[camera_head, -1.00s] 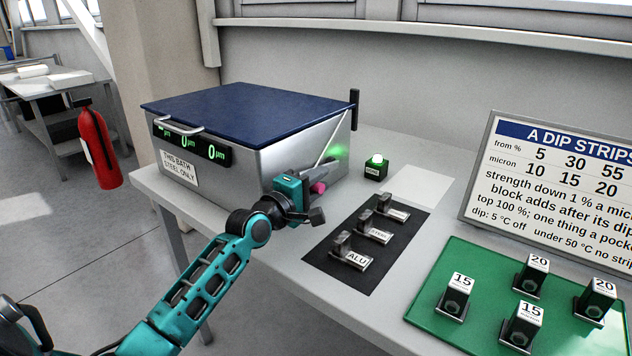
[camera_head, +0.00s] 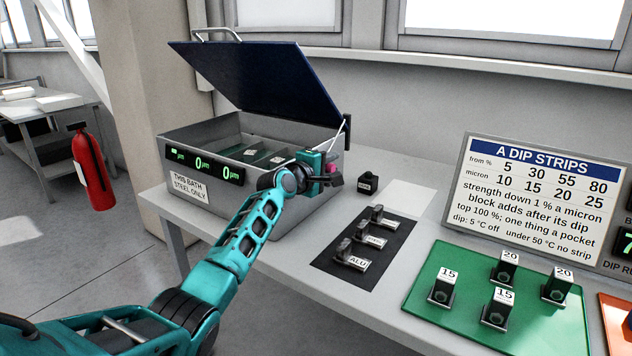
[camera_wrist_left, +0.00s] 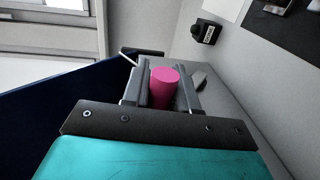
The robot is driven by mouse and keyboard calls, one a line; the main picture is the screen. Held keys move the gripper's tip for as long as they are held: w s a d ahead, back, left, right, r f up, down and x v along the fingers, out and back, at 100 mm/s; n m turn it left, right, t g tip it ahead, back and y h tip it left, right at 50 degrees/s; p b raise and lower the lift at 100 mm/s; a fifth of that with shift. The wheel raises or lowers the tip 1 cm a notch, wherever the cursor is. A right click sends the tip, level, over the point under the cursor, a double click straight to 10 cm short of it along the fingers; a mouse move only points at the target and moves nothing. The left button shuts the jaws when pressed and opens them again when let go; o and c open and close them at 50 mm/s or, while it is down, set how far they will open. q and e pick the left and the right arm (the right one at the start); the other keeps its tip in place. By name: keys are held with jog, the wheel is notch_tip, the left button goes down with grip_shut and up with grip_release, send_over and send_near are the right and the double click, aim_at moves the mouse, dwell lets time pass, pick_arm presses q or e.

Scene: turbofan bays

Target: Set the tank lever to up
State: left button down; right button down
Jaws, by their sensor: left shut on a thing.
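The tank (camera_head: 290,212) is a grey metal box on the bench, with its blue lid (camera_head: 262,85) tilted up and open. The lever's pink knob (camera_head: 331,169) is at the tank's right side. In the left wrist view the pink knob (camera_wrist_left: 164,86) sits between the two fingers. My left gripper (camera_head: 333,176) is shut on the knob, high by the tank's upper right edge. The lever's shaft is mostly hidden by the gripper. My right gripper is not in view.
A small black box (camera_head: 368,183) stands right of the tank. A dark mat (camera_head: 330,258) holds labelled blocks, and a green mat (camera_head: 425,287) holds several numbered blocks. A sign (camera_head: 470,205) stands behind. A fire extinguisher (camera_head: 90,170) is at the left.

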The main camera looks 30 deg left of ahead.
pick_arm(q)
jog(key=w+r, duration=0.2)
jog(key=w, duration=0.2)
jog(key=shift+w+d+r, duration=0.15)
jog(key=shift+d+r, duration=0.05)
jog(key=shift+r, duration=0.2)
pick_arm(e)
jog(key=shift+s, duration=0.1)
pick_arm(q)
jog(key=shift+w+g, duration=0.1)
jog(key=shift+g, duration=0.2)
jog(key=shift+d+f, duration=0.1)
jog(key=shift+f, duration=0.25)
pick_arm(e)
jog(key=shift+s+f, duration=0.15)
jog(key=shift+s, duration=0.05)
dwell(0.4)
pick_arm(q)
jog(key=c, duration=1.1)
grip_release()
jog(key=shift+o, duration=0.7)
jog(key=shift+w+r, duration=0.1)
jog(key=shift+r, duration=0.05)
jog(key=shift+r, duration=0.15)
